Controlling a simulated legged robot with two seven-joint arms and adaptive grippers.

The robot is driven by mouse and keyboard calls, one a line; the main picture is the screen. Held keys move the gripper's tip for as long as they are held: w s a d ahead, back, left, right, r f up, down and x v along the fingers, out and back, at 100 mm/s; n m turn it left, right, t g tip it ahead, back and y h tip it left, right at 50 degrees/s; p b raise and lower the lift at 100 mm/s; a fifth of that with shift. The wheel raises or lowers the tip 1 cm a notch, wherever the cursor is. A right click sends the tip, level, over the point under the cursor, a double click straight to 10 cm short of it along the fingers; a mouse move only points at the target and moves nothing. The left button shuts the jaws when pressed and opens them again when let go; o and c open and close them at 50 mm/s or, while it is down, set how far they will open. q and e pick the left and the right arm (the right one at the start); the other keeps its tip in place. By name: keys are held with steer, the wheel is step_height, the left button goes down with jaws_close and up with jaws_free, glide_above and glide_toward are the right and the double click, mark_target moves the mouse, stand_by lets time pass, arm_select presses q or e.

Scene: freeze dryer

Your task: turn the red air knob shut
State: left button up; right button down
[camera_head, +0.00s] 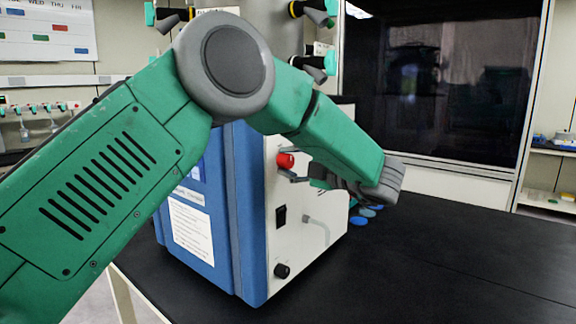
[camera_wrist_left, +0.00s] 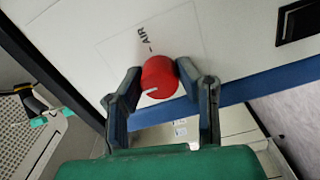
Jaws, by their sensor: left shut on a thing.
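The red air knob (camera_head: 285,160) sits on the white side panel of the blue and white freeze dryer (camera_head: 250,190). In the left wrist view the red knob (camera_wrist_left: 160,78) shows a white pointer line, with the printed word AIR above it. My left gripper (camera_wrist_left: 160,82) has one finger on each side of the knob and is shut on it. In the head view my left gripper (camera_head: 300,178) reaches the panel at the knob, partly hidden by my green arm. My right gripper does not show.
A black switch (camera_head: 281,216), a pale hose fitting (camera_head: 320,226) and a black knob (camera_head: 282,271) are lower on the same panel. The black table (camera_head: 440,260) is mostly clear to the right.

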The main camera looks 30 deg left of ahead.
arm_select(q)
steer(key=shift+d+f, duration=0.15)
steer(key=shift+f, duration=0.2)
steer(key=o, duration=1.1)
steer(key=shift+d+r, duration=0.1)
steer(key=shift+r, duration=0.05)
steer(key=shift+d+r, duration=0.1)
steer(key=shift+d, duration=0.4)
steer(key=d, duration=0.7)
steer(key=s+d, duration=0.1)
steer(key=d, duration=0.3)
steer(key=shift+d, duration=0.1)
